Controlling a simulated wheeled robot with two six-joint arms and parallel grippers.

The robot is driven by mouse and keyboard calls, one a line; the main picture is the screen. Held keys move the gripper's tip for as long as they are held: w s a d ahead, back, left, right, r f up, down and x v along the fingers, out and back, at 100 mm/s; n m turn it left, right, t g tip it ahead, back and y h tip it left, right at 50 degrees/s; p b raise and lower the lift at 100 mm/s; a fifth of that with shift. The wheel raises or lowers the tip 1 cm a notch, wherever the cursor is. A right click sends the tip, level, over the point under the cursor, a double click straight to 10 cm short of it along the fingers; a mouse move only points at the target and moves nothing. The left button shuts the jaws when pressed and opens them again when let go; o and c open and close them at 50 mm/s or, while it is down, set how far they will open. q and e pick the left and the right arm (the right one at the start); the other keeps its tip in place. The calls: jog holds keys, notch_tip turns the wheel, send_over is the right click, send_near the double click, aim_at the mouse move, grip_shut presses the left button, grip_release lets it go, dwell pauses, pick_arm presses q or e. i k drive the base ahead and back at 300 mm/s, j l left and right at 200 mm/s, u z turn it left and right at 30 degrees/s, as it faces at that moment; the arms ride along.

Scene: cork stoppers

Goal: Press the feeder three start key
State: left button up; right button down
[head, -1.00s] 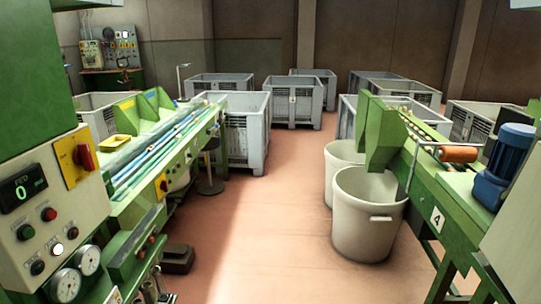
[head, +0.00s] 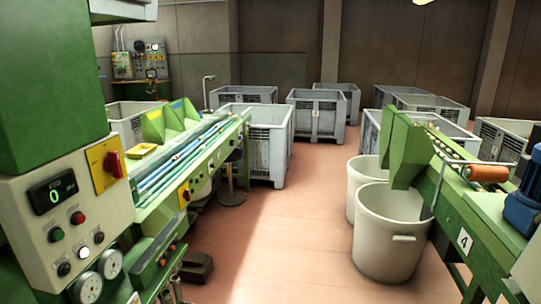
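A beige control panel (head: 112,212) on a green machine stands close at the left. It carries a dark display (head: 53,193) reading 0, a green button (head: 56,234), a red button (head: 78,218), a white lit button (head: 83,252) and black knobs (head: 63,269). A red rotary switch (head: 114,164) sits on a yellow plate above them. I cannot tell which key is the feeder three start key; no number three is readable. Neither of my grippers is in view.
A green conveyor with a number 4 plate (head: 464,241) stands at the right, with two pale bins (head: 387,235) beside it. Grey crates (head: 318,115) stand at the back. The reddish floor (head: 270,240) between the machines is clear. A pedal (head: 197,266) lies by the left machine.

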aim_at(59, 235)
jog(key=u, duration=1.4)
